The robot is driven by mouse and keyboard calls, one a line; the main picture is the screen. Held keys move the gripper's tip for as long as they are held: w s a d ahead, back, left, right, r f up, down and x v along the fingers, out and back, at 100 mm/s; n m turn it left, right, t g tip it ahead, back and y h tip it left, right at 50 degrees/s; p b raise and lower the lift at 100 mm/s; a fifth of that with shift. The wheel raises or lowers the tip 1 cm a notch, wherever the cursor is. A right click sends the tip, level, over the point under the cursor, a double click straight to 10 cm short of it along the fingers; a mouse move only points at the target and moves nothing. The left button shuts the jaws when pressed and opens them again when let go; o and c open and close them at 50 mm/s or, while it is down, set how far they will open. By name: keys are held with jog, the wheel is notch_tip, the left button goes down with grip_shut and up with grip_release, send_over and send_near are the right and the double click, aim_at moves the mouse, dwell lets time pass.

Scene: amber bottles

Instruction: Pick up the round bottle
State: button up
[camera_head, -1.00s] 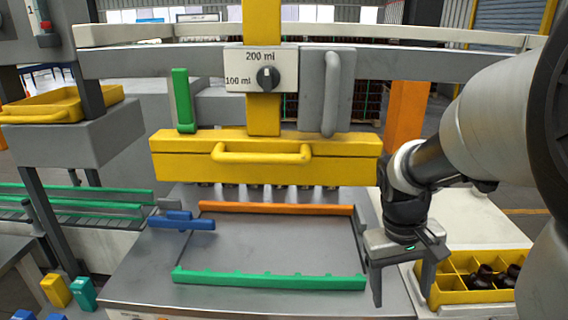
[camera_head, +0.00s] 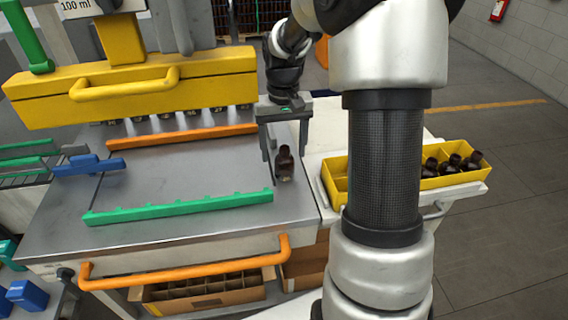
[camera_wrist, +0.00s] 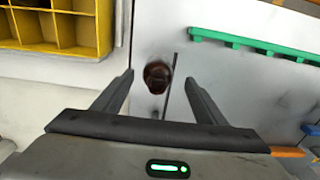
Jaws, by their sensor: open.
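A dark amber bottle (camera_head: 285,163) stands upright on the grey metal table (camera_head: 215,178), near its right edge. In the wrist view the bottle (camera_wrist: 157,76) shows from above with a round outline. My gripper (camera_head: 284,150) is open and points down at the bottle, one finger to each side in the picture. In the wrist view my gripper (camera_wrist: 161,84) has its fingertips left and right of the bottle with gaps on both sides. I cannot tell how far the fingers reach down beside it.
A yellow divided crate (camera_head: 336,190) right of the table holds several dark bottles, partly hidden by my arm. A green rail (camera_head: 180,207) and an orange rail (camera_head: 182,136) lie left of the bottle. A yellow filling head (camera_head: 130,88) stands at the back left.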

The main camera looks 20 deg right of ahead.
aim_at(285, 162)
notch_tip(285, 162, down, 5)
jog(key=shift+d+f, duration=0.1)
jog(key=shift+d, duration=0.05)
jog(key=c, duration=1.2)
